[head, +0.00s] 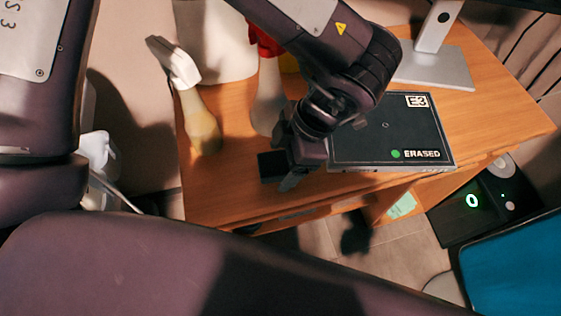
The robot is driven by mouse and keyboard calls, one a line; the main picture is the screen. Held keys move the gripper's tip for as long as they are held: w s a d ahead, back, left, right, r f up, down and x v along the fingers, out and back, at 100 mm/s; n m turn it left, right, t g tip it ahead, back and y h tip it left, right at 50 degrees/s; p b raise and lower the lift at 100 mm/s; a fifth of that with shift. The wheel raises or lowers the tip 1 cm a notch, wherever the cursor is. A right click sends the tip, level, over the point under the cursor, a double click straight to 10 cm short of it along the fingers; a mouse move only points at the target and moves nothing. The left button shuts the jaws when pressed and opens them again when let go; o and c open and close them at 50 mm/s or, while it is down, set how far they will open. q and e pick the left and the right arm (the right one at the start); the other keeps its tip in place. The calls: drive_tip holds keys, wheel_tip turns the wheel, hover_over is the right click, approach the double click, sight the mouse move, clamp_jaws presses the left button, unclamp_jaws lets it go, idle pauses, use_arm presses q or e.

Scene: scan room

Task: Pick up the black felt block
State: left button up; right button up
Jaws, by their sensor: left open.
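The black felt block (267,166) lies on the wooden desk (215,200) near its front edge, left of a flat dark panel. My left gripper (287,180) is open and points down right at the block. It covers the block's right side, so I cannot tell whether the fingers touch it or stand around it. My right gripper is not in view.
A flat dark panel marked "ERASED" (385,155) lies just right of the gripper. Spray-type bottles (203,130) stand behind left. A monitor stand (440,70) is at the back right. The desk's front left is bare.

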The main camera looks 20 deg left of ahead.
sight(284, 160)
use_arm(q)
drive_tip(key=c, duration=1)
drive_tip(key=shift+r, duration=0.1)
